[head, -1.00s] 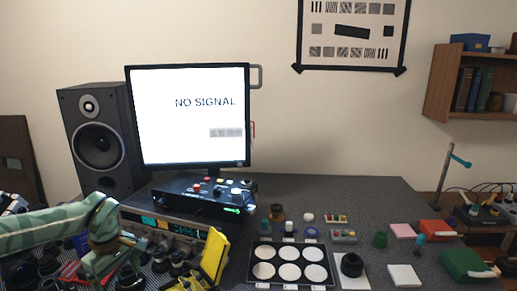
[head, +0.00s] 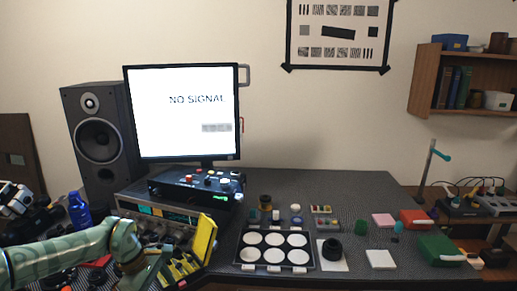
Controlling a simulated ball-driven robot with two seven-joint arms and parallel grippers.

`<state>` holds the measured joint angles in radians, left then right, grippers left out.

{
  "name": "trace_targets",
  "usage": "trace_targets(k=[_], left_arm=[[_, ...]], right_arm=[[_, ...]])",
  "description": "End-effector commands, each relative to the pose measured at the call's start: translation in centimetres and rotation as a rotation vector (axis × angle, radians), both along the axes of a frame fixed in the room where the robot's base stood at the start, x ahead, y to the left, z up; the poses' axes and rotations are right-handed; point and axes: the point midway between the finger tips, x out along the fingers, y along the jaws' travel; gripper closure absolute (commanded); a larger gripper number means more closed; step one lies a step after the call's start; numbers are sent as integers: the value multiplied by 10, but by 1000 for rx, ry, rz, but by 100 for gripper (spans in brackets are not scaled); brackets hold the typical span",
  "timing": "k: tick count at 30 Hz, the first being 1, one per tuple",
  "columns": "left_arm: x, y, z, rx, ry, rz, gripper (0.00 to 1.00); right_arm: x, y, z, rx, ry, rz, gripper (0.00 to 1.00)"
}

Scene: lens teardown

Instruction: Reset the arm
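My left arm, pale green with dark stripes, comes in from the left at the bottom of the head view. It bends down at a joint beside the yellow case. My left gripper (head: 150,272) is low among the clutter at the lower left, left of the yellow case (head: 204,240). Its fingertips are not clear, so I cannot tell whether it is open or shut, or whether it touches anything. My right arm and gripper are not in view.
A blue bottle (head: 79,219) stands behind my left arm. A black control box (head: 190,187) sits below the monitor (head: 182,112). A tray with white discs (head: 309,262), a black lens part (head: 332,250) and a green case (head: 437,249) lie to the right. The mat's back right is clear.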

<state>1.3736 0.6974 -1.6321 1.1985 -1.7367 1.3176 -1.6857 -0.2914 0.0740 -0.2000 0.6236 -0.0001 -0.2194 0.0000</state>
Motion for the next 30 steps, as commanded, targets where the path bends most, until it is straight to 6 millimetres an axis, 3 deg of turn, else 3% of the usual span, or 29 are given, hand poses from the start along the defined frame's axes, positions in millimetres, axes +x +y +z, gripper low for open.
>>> trace_targets(k=[5,8,11,12,14,15,17,20,21,22,26,27,30], left_arm=[[-6,-66,-35,-275,102,253,16],[-8,-105,-56,-480,212,490,16],[-12,-135,-88,-723,402,861,16],[-15,-140,-107,-824,506,1060,16],[-24,-135,-145,-960,677,1403,16],[-36,-125,-177,-1033,794,1652,16],[-61,-104,-221,-1105,935,1986,16],[-116,-71,-285,-1151,1090,2441,16],[-143,-59,-308,-1153,1133,2610,16],[-163,-50,-324,1122,-1130,-2662,16],[-265,-21,-382,807,-889,-2373,16],[-298,-14,-396,726,-816,-2287,16],[-380,-2,-421,553,-645,-2089,16]], right_arm=[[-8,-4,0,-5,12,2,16],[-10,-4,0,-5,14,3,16],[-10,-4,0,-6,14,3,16],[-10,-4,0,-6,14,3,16],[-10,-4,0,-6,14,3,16],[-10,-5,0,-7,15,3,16],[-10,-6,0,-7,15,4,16],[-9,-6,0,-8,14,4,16],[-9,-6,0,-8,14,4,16],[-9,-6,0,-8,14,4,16],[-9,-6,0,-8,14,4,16],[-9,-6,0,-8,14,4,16],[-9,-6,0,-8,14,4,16]])
